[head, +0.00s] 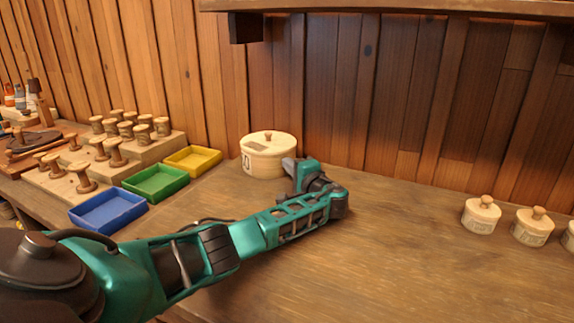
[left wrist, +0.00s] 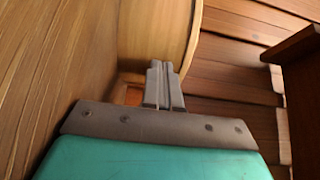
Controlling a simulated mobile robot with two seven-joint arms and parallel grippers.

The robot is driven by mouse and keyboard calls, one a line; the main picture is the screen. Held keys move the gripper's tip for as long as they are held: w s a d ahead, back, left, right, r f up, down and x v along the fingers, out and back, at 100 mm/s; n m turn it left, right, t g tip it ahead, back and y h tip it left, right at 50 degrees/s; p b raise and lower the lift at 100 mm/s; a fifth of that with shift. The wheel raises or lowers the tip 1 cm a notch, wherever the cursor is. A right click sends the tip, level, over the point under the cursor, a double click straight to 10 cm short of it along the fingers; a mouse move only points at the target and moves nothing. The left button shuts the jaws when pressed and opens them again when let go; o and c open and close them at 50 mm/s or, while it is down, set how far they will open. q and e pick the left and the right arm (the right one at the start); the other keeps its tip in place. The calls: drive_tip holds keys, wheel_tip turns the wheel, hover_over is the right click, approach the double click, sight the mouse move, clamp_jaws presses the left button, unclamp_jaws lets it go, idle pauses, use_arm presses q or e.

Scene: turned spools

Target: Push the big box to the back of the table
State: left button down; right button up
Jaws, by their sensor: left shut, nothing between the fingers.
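The big box (head: 264,160) is a round, pale wooden box with a knobbed lid and dark markings. It stands upright near the back of the table (head: 400,260), close to the plank wall. My left gripper (head: 290,166) is at the box's right front side, its fingers partly hidden by the wrist. In the left wrist view the closed, empty fingers (left wrist: 164,85) point at the curved side of the box (left wrist: 160,35), touching it or very near. My right gripper is not in view.
Blue (head: 107,210), green (head: 155,182) and yellow (head: 192,160) trays lie left of the box, beside stepped racks of wooden spools (head: 115,152). Small lidded boxes (head: 481,214) stand at the right. A shelf (head: 400,8) hangs above. The table's middle is clear.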

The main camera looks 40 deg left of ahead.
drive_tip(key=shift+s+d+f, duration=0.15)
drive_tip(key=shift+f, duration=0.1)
use_arm(q)
drive_tip(key=shift+s+a, duration=0.3)
drive_tip(key=shift+a, duration=0.3)
drive_tip(key=shift+s+a+p, duration=0.15)
drive_tip(key=shift+a+p, duration=0.15)
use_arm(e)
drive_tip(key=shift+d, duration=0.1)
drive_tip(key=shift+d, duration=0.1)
